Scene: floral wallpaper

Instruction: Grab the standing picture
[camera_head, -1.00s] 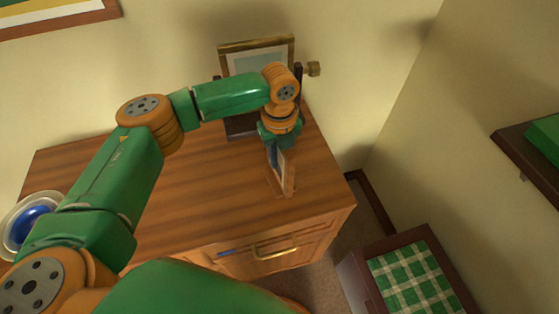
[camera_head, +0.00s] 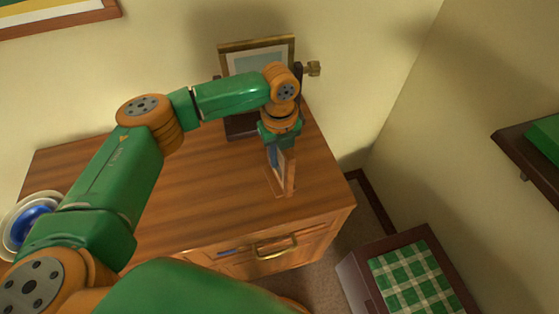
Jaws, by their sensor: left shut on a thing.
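The standing picture (camera_head: 287,178) is a small picture in a light wooden frame, seen nearly edge-on. It stands upright near the right end of the wooden cabinet top (camera_head: 190,195). My left gripper (camera_head: 279,146) reaches down onto its upper edge and is shut on it. The fingertips are largely hidden by the wrist and the frame. I cannot tell whether the picture's lower edge touches the cabinet top. My right gripper is not in view.
A larger gold-framed picture (camera_head: 257,46) on a dark stand is behind my arm at the wall. A bowl with blue inside (camera_head: 30,222) is at the left. A dark-framed piece with green checked cloth (camera_head: 418,280) is at the lower right. A shelf (camera_head: 528,160) juts from the right wall.

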